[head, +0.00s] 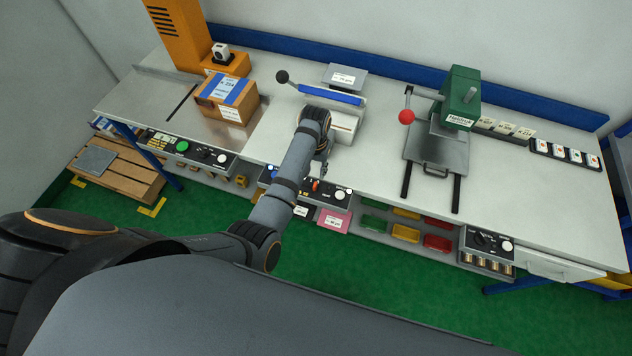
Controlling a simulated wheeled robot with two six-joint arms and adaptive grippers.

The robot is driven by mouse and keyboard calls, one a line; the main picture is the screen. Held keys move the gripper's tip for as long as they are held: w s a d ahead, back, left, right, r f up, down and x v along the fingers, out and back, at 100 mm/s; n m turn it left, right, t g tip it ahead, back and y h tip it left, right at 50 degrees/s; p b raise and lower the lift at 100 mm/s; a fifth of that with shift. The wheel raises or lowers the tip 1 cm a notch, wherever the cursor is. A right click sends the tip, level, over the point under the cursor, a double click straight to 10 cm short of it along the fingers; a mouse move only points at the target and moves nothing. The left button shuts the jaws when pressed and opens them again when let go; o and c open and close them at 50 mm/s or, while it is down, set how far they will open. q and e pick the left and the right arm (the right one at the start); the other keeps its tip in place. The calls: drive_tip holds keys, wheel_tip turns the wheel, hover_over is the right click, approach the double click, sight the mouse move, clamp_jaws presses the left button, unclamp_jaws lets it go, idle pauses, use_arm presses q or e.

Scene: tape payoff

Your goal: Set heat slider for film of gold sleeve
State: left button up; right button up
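My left arm reaches from the lower left to the bench's front edge. My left gripper (319,168) hangs at that edge, partly hidden by its own wrist; I cannot tell whether it is open or shut. Just below it is a dark control panel (333,193) with an orange knob or slider handle (315,185) and white knobs. The gripper is very close to the handle; contact cannot be made out. A sealer with a blue bar (330,95) and a black-ball lever stands behind the arm. I cannot identify a gold sleeve. My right gripper is not in view.
A grey plate with a white label (344,77) lies behind the sealer. Pink (334,221) and white cards hang below the panel. A cardboard box (226,98) stands left; a green press (461,98) with a red-ball lever stands right. Bare bench lies between sealer and press.

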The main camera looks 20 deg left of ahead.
sight(315, 184)
use_arm(q)
wheel_tip(315, 184, down, 4)
drive_tip(key=shift+s+r+b, duration=0.1)
drive_tip(key=shift+s+b, duration=0.05)
drive_tip(key=shift+b, duration=0.7)
wheel_tip(315, 184, down, 5)
drive_tip(key=b, duration=0.5)
drive_tip(key=shift+f+b, duration=0.2)
drive_tip(key=shift+b, duration=0.2)
drive_tip(key=shift+r, duration=0.15)
clamp_jaws()
